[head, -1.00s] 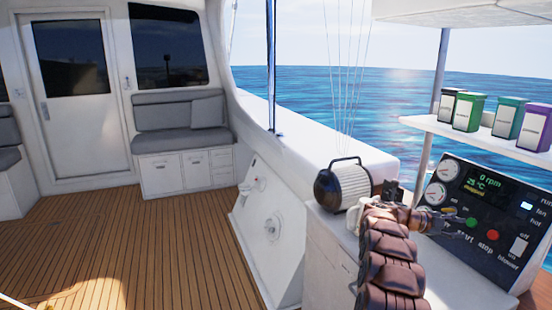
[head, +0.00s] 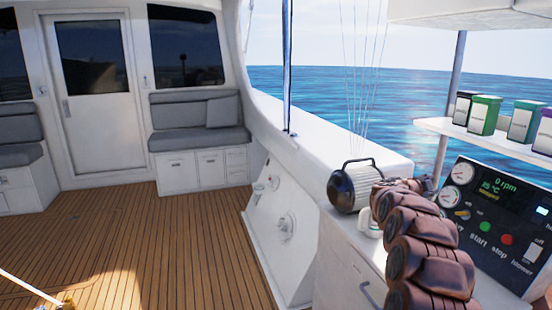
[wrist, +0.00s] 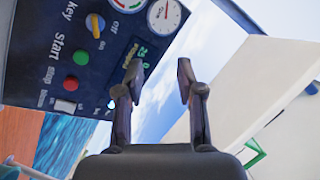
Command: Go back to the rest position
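My gripper (wrist: 158,78) is open and empty in the wrist view, its two dark fingers apart with sky between them. In the head view my brown segmented arm rises from the bottom right, and its far end is beside the left edge of the control panel (head: 496,222); the fingertips are not clear there. The panel (wrist: 60,50) also shows in the wrist view, with gauges, a green start button (wrist: 81,58), a red stop button (wrist: 71,83) and a yellow key switch (wrist: 96,23). Its display reads 0 rpm. My arm hides part of the counter.
A shelf (head: 440,126) with several coloured boxes is above the panel. The wooden deck (head: 150,250) is open at left, before a grey bench (head: 200,130) and a door (head: 95,100).

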